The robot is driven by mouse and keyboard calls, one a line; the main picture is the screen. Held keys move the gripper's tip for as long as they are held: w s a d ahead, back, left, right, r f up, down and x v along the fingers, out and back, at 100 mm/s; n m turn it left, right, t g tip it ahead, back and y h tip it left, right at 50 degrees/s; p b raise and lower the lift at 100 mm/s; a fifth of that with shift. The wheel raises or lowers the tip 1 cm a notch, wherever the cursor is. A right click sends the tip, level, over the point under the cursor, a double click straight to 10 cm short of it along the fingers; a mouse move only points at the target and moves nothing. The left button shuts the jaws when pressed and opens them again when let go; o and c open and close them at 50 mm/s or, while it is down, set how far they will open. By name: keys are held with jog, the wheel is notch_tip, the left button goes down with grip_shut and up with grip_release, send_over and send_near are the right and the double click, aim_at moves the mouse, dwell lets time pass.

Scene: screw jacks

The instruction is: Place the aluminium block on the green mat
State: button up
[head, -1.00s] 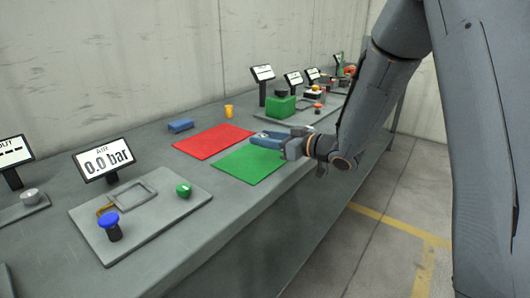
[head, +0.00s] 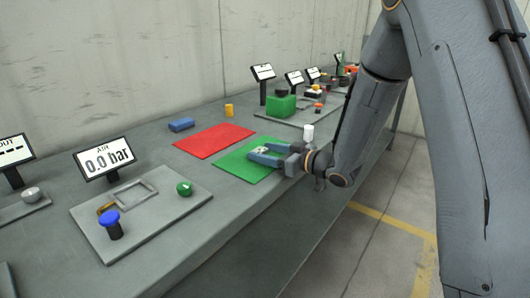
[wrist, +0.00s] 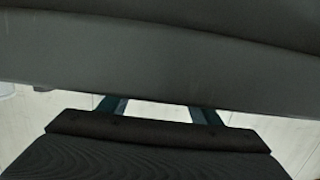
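The green mat (head: 240,169) lies flat on the bench near its front edge. My gripper (head: 262,154) is low over the far right part of this mat, with its blue fingers pointing left. A small pale grey piece, which looks like the aluminium block (head: 263,149), shows between the fingertips; the fingers hide most of it. I cannot tell whether the fingers press on it or whether it touches the mat. The wrist view shows the two blue fingers (wrist: 160,112) apart, with dark gripper parts covering most of the picture and no block to be made out.
A red mat (head: 213,140) lies just behind the green one. A blue block (head: 181,125), a yellow cylinder (head: 229,110) and a white cylinder (head: 308,132) stand around the mats. A panel with a blue knob (head: 109,218) is at the front left; a green box (head: 281,106) stands farther back.

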jog(key=shift+r, duration=0.2)
jog(key=v, duration=1.2)
jog(key=shift+b, duration=0.35)
jog(key=shift+s, duration=0.1)
